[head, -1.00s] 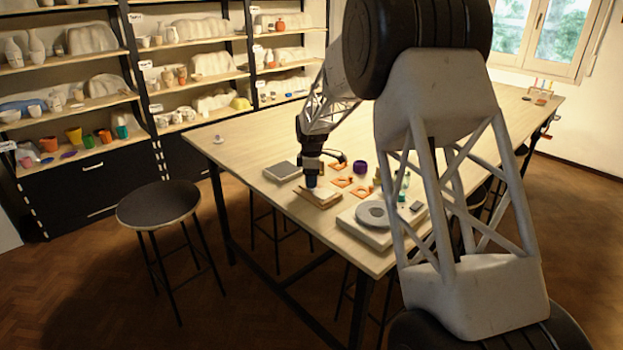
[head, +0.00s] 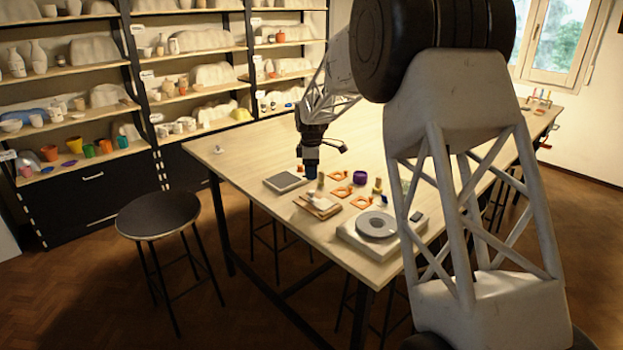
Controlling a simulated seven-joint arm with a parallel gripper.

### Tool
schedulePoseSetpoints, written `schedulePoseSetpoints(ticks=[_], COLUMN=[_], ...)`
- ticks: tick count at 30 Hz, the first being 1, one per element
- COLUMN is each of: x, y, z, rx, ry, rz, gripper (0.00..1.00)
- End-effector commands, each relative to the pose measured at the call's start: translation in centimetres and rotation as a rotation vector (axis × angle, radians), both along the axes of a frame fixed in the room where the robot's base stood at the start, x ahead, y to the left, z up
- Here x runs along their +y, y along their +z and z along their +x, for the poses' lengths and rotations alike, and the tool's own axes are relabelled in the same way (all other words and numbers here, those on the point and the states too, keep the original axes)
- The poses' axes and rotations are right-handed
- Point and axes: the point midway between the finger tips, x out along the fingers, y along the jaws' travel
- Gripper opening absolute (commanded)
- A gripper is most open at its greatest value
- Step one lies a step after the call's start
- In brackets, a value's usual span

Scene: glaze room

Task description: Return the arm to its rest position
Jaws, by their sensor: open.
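My gripper (head: 311,172) hangs over the near left part of the long wooden table (head: 255,150), pointing down. Its fingers look dark blue and are open, and I see nothing held in them. It is apart from the wooden board (head: 332,213), which lies nearer the table's front edge with a small whitish piece (head: 321,202) on top. My arm reaches across the right of the view and hides part of the table.
Around my gripper lie a grey slab (head: 286,181), orange frames (head: 341,191), a purple pot (head: 360,177) and a grey disc (head: 375,226) on a pale base. A stool (head: 158,215) stands left; shelves of pottery (head: 195,85) line the back.

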Motion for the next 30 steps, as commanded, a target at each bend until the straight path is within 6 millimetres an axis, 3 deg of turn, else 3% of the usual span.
schedulePoseSetpoints(ticks=[19, 23, 30], x=[-0.3, -1.1, -3.6], y=[1.2, 2.1, 5.1], z=[-0.4, -1.4, -5.1], rx=[-0.003, -0.008, -0.024], ry=[-0.014, -0.045, -0.158], rz=[0.001, 0.002, 0.006], gripper=[0.5, 0.5, 0.5])
